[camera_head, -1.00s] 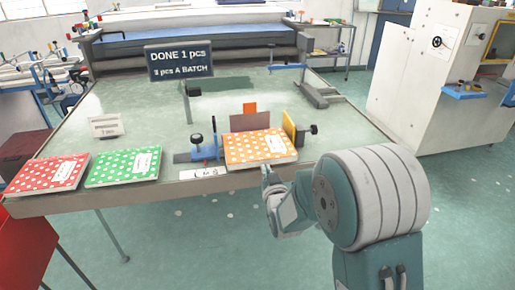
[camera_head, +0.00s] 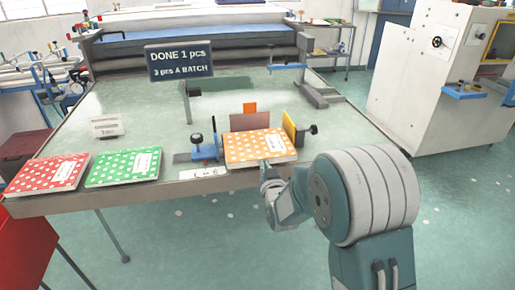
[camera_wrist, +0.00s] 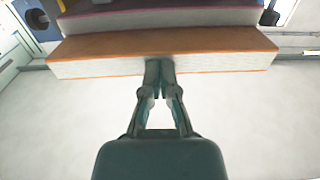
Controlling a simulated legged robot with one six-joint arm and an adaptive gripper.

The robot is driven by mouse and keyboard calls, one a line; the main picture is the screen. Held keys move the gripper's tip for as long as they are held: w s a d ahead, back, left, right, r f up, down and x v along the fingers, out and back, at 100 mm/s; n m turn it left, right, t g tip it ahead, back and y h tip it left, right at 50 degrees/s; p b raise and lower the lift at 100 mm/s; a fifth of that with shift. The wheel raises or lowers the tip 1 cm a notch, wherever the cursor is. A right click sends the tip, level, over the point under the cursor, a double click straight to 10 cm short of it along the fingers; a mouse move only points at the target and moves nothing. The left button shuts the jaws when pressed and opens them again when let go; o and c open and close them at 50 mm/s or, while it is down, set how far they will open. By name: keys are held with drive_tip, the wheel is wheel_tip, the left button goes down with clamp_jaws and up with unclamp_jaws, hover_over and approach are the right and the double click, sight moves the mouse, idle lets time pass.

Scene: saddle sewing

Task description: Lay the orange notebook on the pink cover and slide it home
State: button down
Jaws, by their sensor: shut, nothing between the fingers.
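The orange notebook (camera_head: 262,149) with white dots lies at the front of the table, between a blue clamp block (camera_head: 204,148) and a yellow guide (camera_head: 289,129). In the wrist view its orange cover edge and white page edge (camera_wrist: 100,66) face me. My gripper (camera_wrist: 159,66) is shut and empty, its fingertips at the middle of the notebook's near edge, seemingly touching it. In the head view my gripper (camera_head: 266,170) is just in front of that edge. A pink layer (camera_wrist: 160,18) shows behind the notebook in the wrist view; how far they overlap I cannot tell.
A green notebook (camera_head: 123,166) and a red notebook (camera_head: 47,172) lie to the left on the table (camera_head: 140,140). A brownish upright plate (camera_head: 249,121) and an orange tab stand behind the orange notebook.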

sight(262, 157)
drive_tip(key=shift+x, duration=2.1)
drive_tip(key=shift+v, duration=3)
